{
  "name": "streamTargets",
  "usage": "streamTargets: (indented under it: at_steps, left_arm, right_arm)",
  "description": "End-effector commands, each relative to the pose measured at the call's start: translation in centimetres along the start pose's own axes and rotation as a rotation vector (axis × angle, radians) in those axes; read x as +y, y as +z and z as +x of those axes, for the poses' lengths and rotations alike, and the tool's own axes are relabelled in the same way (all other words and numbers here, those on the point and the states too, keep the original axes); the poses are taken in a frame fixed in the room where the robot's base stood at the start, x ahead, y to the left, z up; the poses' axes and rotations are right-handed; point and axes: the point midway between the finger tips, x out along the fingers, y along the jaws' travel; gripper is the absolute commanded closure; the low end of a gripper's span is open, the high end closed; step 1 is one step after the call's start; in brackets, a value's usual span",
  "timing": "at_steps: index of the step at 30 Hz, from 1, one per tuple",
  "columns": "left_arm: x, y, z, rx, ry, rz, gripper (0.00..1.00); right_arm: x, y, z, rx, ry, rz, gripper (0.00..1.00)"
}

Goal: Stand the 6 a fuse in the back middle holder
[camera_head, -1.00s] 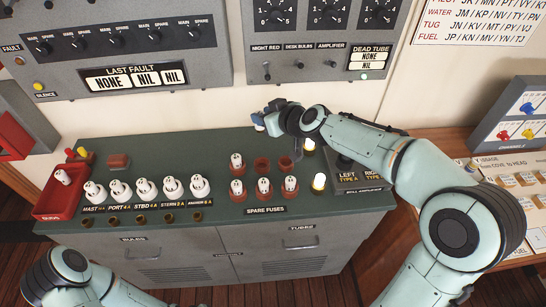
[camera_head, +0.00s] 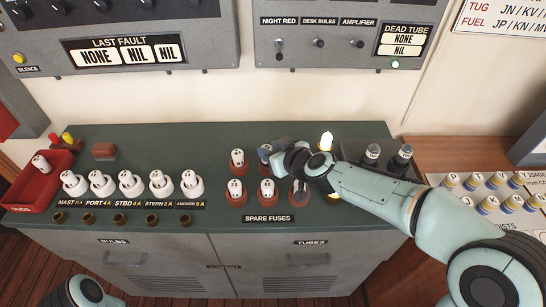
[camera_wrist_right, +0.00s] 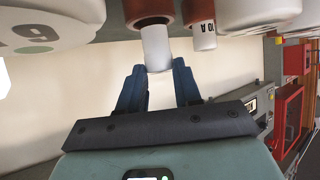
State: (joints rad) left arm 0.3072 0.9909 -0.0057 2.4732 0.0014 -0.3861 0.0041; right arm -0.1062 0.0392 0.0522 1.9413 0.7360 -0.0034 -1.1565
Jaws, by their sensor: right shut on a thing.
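The white fuse (camera_head: 264,150) is between the blue fingers of my right gripper (camera_head: 271,151), over the back middle holder of the spare fuse group. In the right wrist view, my right gripper (camera_wrist_right: 158,88) is shut on the fuse (camera_wrist_right: 157,50). The fuse's far end is at the mouth of a red-brown holder (camera_wrist_right: 150,10). I cannot tell how deep it sits, and its rating is not readable. My gripper hides the back right holder. Of my left arm, only a part shows at the lower left; its gripper is out of view.
Fuses stand in the back left holder (camera_head: 237,168) and the front left (camera_head: 236,199) and front middle (camera_head: 267,199) holders. My right gripper partly covers the front right one. White sockets with fuses (camera_head: 162,188) and a red tray (camera_head: 20,190) lie left. A lit bulb (camera_head: 326,141) stands close right.

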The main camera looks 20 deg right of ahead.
Motion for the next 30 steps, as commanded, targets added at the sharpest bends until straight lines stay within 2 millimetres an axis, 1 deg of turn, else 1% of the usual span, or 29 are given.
streamTargets:
  at_steps: [1,2,8,9,11,12,20,23,26,30]
  left_arm:
    - [-0.4,0.0,1.0,-0.003,-0.001,-0.001,0.57]
    - [-0.4,0.0,1.2,-0.003,-0.001,-0.001,0.57]
    - [-0.3,0.0,1.0,-0.002,-0.001,-0.001,0.57]
    - [-0.3,0.0,1.0,-0.002,-0.001,-0.001,0.57]
    - [-0.3,0.0,1.0,-0.002,-0.001,-0.001,0.57]
    - [-0.3,0.0,1.0,-0.002,-0.001,-0.001,0.57]
    - [-0.3,0.0,1.0,-0.002,-0.001,-0.001,0.57]
    - [-0.3,0.0,0.8,-0.002,-0.001,-0.001,0.57]
    - [-0.2,0.0,0.6,-0.002,-0.001,-0.001,0.57]
    - [0.1,0.0,-0.2,-0.001,0.0,0.0,0.57]
  right_arm:
    - [-0.2,1.0,0.4,0.0,0.0,0.001,0.96]
    - [-0.2,1.2,0.5,0.0,0.0,0.0,1.0]
    - [-0.2,1.1,0.5,-0.002,0.001,0.0,1.0]
    - [-0.2,1.1,0.4,-0.002,0.001,0.0,0.63]
    - [-0.2,1.1,0.4,-0.001,0.001,0.0,0.44]
    - [-0.2,1.1,0.4,-0.001,0.001,0.0,0.41]
    - [-0.2,1.0,0.3,0.0,0.001,0.0,0.41]
    - [-0.2,0.9,-0.2,0.002,0.002,0.0,0.41]
    - [-0.2,0.8,-1.7,0.003,0.003,-0.001,0.41]
    - [-0.1,0.7,-4.7,0.004,0.004,-0.001,0.41]
